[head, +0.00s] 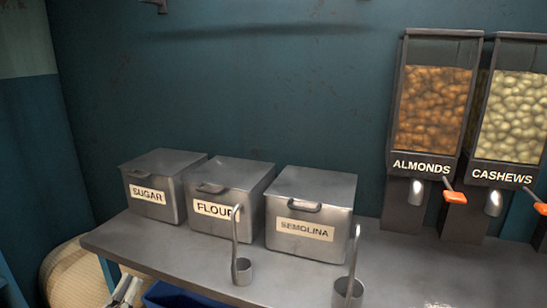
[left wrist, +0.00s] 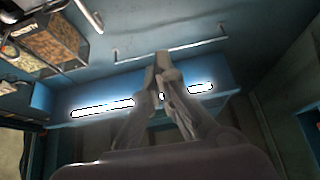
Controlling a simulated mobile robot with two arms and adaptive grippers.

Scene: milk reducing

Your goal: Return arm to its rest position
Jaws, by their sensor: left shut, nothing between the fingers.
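My left gripper (head: 123,290) shows only in part at the bottom left of the head view, low by the front left edge of the steel counter (head: 130,238). In the left wrist view its fingers (left wrist: 161,62) come together at the tips, shut with nothing between them. My right gripper is in neither view.
Lidded steel bins marked SUGAR (head: 160,183), FLOUR (head: 225,195) and SEMOLINA (head: 308,210) stand on the counter. Two scoops (head: 242,272) (head: 348,291) are near its front. Almond (head: 430,110) and cashew (head: 513,115) dispensers stand at right. A blue container (head: 180,296) sits below.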

